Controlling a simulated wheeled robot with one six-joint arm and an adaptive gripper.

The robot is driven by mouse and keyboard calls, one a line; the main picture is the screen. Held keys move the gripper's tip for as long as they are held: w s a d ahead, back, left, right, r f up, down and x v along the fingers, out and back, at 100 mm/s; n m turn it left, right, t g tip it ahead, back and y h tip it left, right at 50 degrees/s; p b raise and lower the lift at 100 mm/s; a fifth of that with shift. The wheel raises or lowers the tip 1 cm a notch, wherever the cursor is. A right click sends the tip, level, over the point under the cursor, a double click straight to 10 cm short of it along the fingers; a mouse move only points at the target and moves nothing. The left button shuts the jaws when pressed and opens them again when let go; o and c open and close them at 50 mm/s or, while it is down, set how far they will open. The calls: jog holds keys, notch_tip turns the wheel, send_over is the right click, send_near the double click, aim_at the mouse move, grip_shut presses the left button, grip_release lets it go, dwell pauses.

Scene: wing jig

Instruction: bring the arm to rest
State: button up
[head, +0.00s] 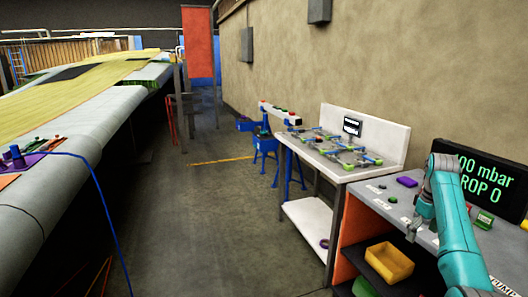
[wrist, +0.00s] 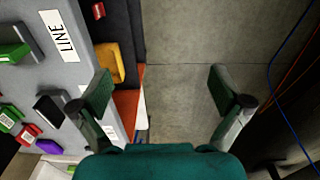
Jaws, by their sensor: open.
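My arm (head: 458,235) shows teal at the right of the head view, bent over the near bench. My gripper (wrist: 160,88) shows in the wrist view with its two dark green fingers wide apart. Nothing is between the fingers. Beyond them are the grey floor and the edge of the bench. In the head view the gripper is small and partly hidden by the arm, near the bench's front edge.
The near bench (head: 405,208) carries small coloured parts and a dark display (head: 485,182). A yellow bin (head: 389,262) sits below its top. A white workbench (head: 335,170) stands beyond. The long wing (head: 75,125) lies left, with a blue cable (head: 108,205). The aisle floor (head: 205,220) between is clear.

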jog(key=s+a+f+t, duration=0.1)
jog(key=a+f, duration=0.2)
jog(key=f, duration=0.6)
jog(key=s+a+f+m+t+h, duration=0.1)
jog(key=s+a+f, duration=0.15)
jog(key=f, duration=0.65)
jog(key=s+a+f+t, duration=0.1)
jog(key=a+f, duration=0.2)
jog(key=f, duration=0.7)
jog(key=s+a+f+m+t, duration=0.1)
jog(key=s+a+f+t, duration=0.1)
jog(key=s+a+f, duration=0.55)
jog(key=s+a+f+t, duration=0.2)
jog(key=s+a+f, duration=0.2)
jog(key=s+f, duration=0.55)
jog(key=s+a+r+m+t, duration=0.15)
jog(key=s+a+r, duration=0.25)
jog(key=s, duration=0.9)
jog(key=s+a+r+t, duration=0.3)
jog(key=s+r, duration=0.2)
jog(key=s, duration=0.8)
jog(key=s+a+r+t, duration=0.1)
jog(key=s+r, duration=0.6)
jog(key=r, duration=0.4)
jog(key=s+a+r+t+y, duration=0.1)
jog(key=s+a+r+t, duration=0.1)
jog(key=s+r, duration=0.6)
notch_tip(320, 180, up, 4)
jog(key=shift+f+m, duration=0.15)
jog(key=shift+m, duration=0.2)
